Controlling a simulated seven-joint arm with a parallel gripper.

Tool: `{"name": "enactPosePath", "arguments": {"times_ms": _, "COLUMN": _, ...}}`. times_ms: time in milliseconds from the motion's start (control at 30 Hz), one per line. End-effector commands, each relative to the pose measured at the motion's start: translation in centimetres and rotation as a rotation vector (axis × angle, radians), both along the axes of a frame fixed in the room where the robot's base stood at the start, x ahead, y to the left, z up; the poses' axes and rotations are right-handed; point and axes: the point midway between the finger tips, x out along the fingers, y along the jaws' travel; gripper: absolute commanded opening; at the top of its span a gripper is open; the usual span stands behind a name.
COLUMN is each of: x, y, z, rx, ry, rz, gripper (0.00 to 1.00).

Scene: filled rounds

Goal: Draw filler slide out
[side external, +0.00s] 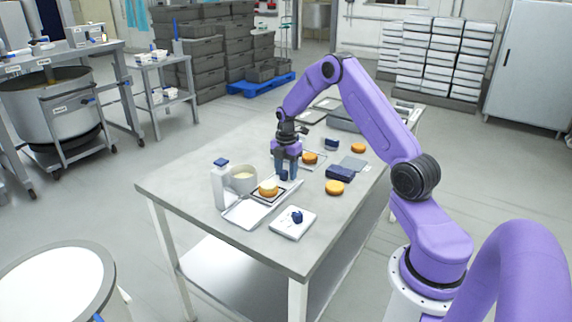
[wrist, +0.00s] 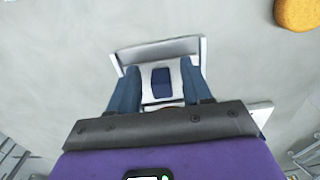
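A pale metal slide with a raised frame (wrist: 160,50) lies below my gripper in the wrist view. A dark blue handle block (wrist: 162,82) stands on its white plate. My gripper (wrist: 161,70) is open, with one blue finger on each side of the handle and a gap on both sides. In the side view my gripper (side external: 287,178) points down at the table, behind an orange-topped round (side external: 268,188) on a metal tray. The small dark blue handle (side external: 283,175) shows partly between the fingers there. The finger tips' height over the plate is hard to judge.
A white bottle with a blue cap (side external: 221,188) and a pot (side external: 243,180) stand left of my gripper. A scale-like white plate with a blue item (side external: 294,222) lies in front. Other rounds (side external: 335,187) and a dark blue box (side external: 341,173) lie right. The table's front left (side external: 190,190) is clear.

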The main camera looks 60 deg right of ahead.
Motion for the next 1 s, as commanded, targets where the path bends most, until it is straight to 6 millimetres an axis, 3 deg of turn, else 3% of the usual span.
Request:
{"name": "enactPosePath", "arguments": {"times_ms": 167, "x": 0.1, "y": 0.1, "z": 1.5, "rx": -0.001, "ry": -0.003, "rz": 0.001, "gripper": 0.49}}
{"name": "enactPosePath", "arguments": {"times_ms": 700, "x": 0.1, "y": 0.0, "z": 12.6, "rx": -0.002, "ry": -0.005, "rz": -0.001, "gripper": 0.49}}
{"name": "enactPosePath", "arguments": {"times_ms": 1000, "x": 0.0, "y": 0.0, "z": 16.7, "rx": -0.002, "ry": -0.003, "rz": 0.0, "gripper": 0.49}}
